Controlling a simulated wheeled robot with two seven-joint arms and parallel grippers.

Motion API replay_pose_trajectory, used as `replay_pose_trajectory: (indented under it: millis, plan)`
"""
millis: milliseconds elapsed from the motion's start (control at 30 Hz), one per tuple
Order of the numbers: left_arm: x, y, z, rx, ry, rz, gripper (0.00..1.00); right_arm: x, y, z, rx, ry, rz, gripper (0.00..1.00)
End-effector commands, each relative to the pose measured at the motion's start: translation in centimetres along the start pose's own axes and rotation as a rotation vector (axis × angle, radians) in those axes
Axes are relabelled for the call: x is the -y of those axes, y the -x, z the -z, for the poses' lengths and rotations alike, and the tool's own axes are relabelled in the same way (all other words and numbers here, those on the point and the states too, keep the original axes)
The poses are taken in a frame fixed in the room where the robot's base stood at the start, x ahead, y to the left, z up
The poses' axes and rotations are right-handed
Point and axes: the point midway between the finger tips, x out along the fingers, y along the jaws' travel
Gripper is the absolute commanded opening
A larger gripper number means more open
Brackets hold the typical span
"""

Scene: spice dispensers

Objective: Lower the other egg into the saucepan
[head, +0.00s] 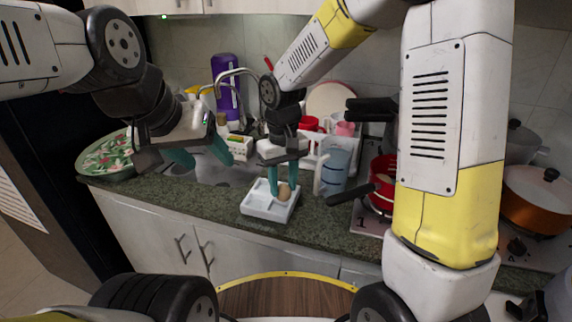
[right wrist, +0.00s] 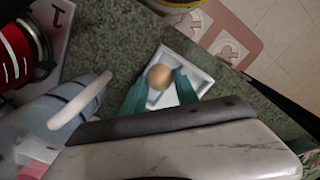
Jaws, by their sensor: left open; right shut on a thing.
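A brown egg (head: 284,191) is held between the teal fingers of my right gripper (head: 281,183), at the white tray (head: 256,209) on the counter. In the right wrist view the egg (right wrist: 159,76) sits between both fingertips, over the white tray (right wrist: 198,80); whether it touches the tray I cannot tell. A red saucepan (head: 381,186) with a black handle stands on the hob to the right, partly hidden by my right arm; a red pan also shows in the right wrist view (right wrist: 14,56). The saucepan's inside is hidden.
A clear blue-tinted jug (head: 334,166) stands between the tray and the saucepan. A rack with red and pink cups (head: 345,129) is behind it. A patterned plate (head: 104,157) lies far left. An orange pot (head: 538,200) stands far right.

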Motion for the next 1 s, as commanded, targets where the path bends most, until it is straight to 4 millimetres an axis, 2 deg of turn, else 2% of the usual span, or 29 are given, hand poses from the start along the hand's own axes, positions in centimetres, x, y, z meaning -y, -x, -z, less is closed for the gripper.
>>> replay_pose_trajectory:
  millis: [100, 233, 500, 667, 1000]
  plan:
    - [0.0, 0.0, 0.0, 0.0, 0.0, 0.0, 0.58, 2.0, 0.4, -2.8, -0.002, 0.004, -0.001, 0.0]
    - [0.0, 0.0, 0.0, 0.0, 0.0, 0.0, 0.58, 3.6, 0.7, -5.3, -0.002, 0.003, -0.001, 0.0]
    - [0.0, 0.0, 0.0, 0.0, 0.0, 0.0, 0.58, 5.2, 1.1, -7.8, -0.002, -0.001, 0.0, 0.0]
    - [0.0, 0.0, 0.0, 0.0, 0.0, 0.0, 0.58, 4.0, 2.1, -8.1, -0.005, -0.004, -0.001, 0.0]
    - [0.0, 0.0, 0.0, 0.0, 0.0, 0.0, 0.58, -1.2, 6.1, -8.7, -0.005, -0.006, 0.0, 0.0]
